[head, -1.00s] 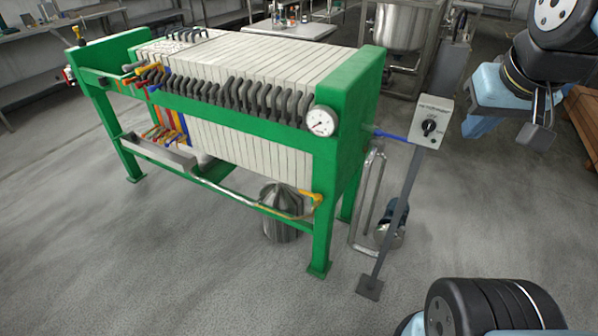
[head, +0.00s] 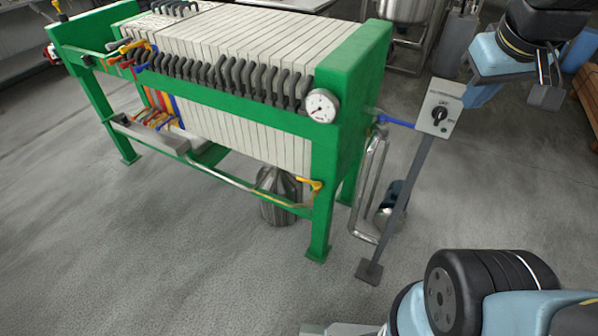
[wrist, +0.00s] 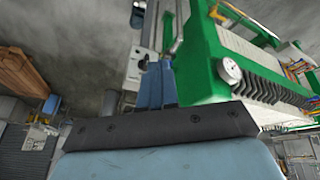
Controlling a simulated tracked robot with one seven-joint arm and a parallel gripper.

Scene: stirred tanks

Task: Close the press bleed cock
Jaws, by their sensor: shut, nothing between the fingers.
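The green-framed filter press (head: 330,170) stands at left and centre. A yellow lever (head: 316,185) sits on the thin pipe by its front right leg. A blue lever (head: 398,122) sticks out behind its right end, reaching close to the control box. I cannot tell from any label which one is the bleed cock. My gripper (head: 546,92) hangs at the upper right, shut and empty, well apart from both levers. In the wrist view my gripper (wrist: 155,84) points towards the grey post area, with the press to its right.
A grey control box (head: 440,108) with a black knob stands on a slanted-looking post right of the press. A bent steel pipe (head: 371,180) and a steel can (head: 279,195) stand low nearby. A pressure gauge (head: 322,105) is on the press. The floor in front is clear.

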